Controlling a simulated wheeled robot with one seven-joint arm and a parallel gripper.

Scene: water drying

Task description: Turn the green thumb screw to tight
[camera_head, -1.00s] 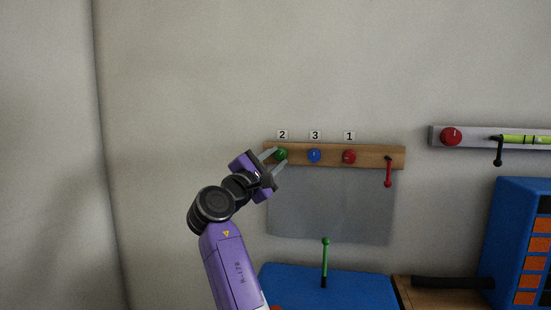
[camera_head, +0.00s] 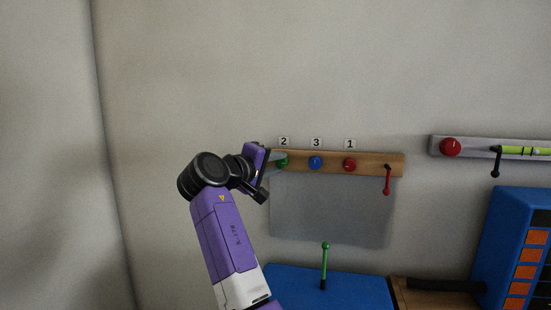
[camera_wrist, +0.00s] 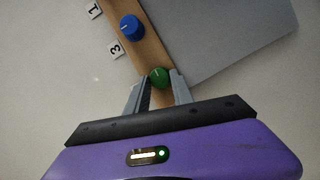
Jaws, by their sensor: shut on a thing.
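The green thumb screw (camera_head: 283,162) is at the left end of a wooden rail (camera_head: 333,162) on the wall, below the label 2. It also shows in the wrist view (camera_wrist: 159,77), with a pale mark on its face. My gripper (camera_head: 277,161) reaches it from the left. In the wrist view my gripper (camera_wrist: 158,84) has one finger on each side of the screw and is shut on it. The fingers partly hide the screw's sides. The screw's turn limit cannot be read from the frames.
A blue screw (camera_head: 316,162) and a red screw (camera_head: 349,165) sit to the right on the rail. A red lever (camera_head: 387,180) hangs at its right end. A grey panel (camera_head: 330,212) is below. A green-topped stick (camera_head: 324,265) stands on a blue surface (camera_head: 365,291).

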